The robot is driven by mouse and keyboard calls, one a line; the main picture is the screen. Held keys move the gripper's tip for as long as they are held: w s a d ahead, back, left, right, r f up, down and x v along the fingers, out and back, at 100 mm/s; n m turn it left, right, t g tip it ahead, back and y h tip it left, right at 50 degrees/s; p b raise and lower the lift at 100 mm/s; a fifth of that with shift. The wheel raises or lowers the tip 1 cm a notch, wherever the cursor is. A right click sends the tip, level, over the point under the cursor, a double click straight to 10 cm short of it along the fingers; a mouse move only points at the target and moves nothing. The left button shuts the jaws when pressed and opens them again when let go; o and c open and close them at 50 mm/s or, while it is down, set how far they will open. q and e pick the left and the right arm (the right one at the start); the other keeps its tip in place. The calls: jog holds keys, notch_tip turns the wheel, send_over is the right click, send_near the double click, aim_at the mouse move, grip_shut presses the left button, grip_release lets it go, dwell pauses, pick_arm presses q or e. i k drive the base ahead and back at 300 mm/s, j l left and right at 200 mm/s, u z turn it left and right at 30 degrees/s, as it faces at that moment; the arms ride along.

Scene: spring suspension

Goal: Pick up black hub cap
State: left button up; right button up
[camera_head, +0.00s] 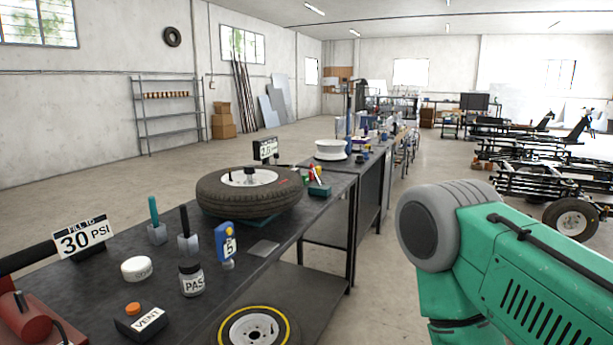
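I cannot clearly make out a black hub cap. A small dark piece (249,172) stands at the centre of the white wheel of a tire (222,198) lying flat on the dark workbench. It is too small to tell whether it is the cap. A white round lid-like piece (136,269) lies on the bench at the near left. Neither of my grippers is in view. A green and grey arm part, apparently mine, fills the lower right.
The bench (262,249) also carries a "30 PSI" sign (80,238), a jar (191,278), a blue gauge (226,243), a "VENT" box (141,322) and two upright-handled tools. A yellow-ringed wheel (218,335) is on the lower shelf. Open floor lies right of the bench.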

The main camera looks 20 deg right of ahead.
aim_at(359, 160)
jog(key=u, duration=2.1)
jog(key=z, duration=2.95)
jog(key=i+l+z, duration=0.1)
jog(key=i+z, duration=0.25)
jog(key=i, duration=0.6)
jog(key=i+z, duration=0.1)
jog(key=i, duration=1.9)
jog(key=i+u, duration=0.2)
jog(key=i, duration=0.3)
jog(key=i+l+u, duration=0.2)
jog(key=i, duration=0.3)
jog(key=i+l+u, duration=0.2)
jog(key=i, duration=0.25)
jog(key=i+l+u, duration=0.2)
jog(key=i+l, duration=0.15)
jog(key=i, duration=0.15)
